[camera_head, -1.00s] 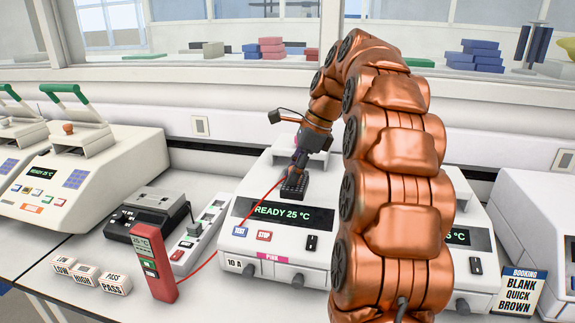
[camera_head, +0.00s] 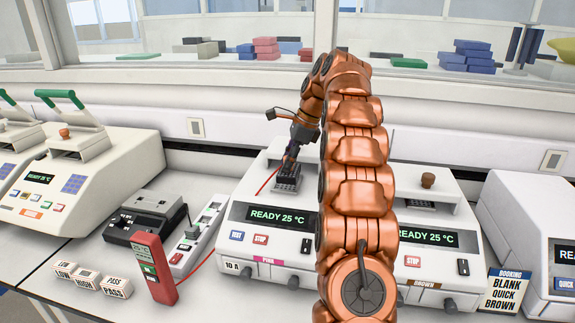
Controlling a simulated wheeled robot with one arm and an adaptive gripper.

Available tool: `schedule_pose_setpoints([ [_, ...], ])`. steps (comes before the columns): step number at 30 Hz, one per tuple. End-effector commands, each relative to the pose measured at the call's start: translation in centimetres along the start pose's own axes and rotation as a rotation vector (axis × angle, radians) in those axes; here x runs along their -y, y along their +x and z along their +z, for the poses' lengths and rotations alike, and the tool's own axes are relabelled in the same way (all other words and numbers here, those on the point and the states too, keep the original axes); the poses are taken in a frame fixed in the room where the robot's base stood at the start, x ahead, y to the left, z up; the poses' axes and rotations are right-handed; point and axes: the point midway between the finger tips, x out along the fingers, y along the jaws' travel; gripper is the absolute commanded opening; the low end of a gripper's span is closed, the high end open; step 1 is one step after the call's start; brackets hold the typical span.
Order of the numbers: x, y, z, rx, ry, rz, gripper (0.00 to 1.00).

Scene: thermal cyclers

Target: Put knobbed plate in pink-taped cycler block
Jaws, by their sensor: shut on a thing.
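The pink-taped cycler (camera_head: 240,268) stands in the middle of the bench, with a pink tape strip on its front and a display reading READY 25 °C. My gripper (camera_head: 289,168) is small in the head view, pointing down over the top of this cycler. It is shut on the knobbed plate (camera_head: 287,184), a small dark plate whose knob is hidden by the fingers. The plate is at the cycler's block area. I cannot tell whether it is seated in the block or just above it.
A brown-taped cycler (camera_head: 437,264) with a brown knob on top stands to the right, partly behind my arm. A green-handled cycler (camera_head: 95,175) is at left. A red meter (camera_head: 154,268) with a red lead, a power strip (camera_head: 205,233) and labelled blocks (camera_head: 88,279) stand in front.

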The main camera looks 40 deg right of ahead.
Motion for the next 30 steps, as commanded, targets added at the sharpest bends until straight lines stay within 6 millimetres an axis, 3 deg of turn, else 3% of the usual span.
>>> schedule_pose_setpoints([
  [12,2.8,0.2,-0.1,0.001,0.0,0.0,0.0],
  [30,2.7,2.8,-1.3,0.001,0.001,0.004,0.0],
])
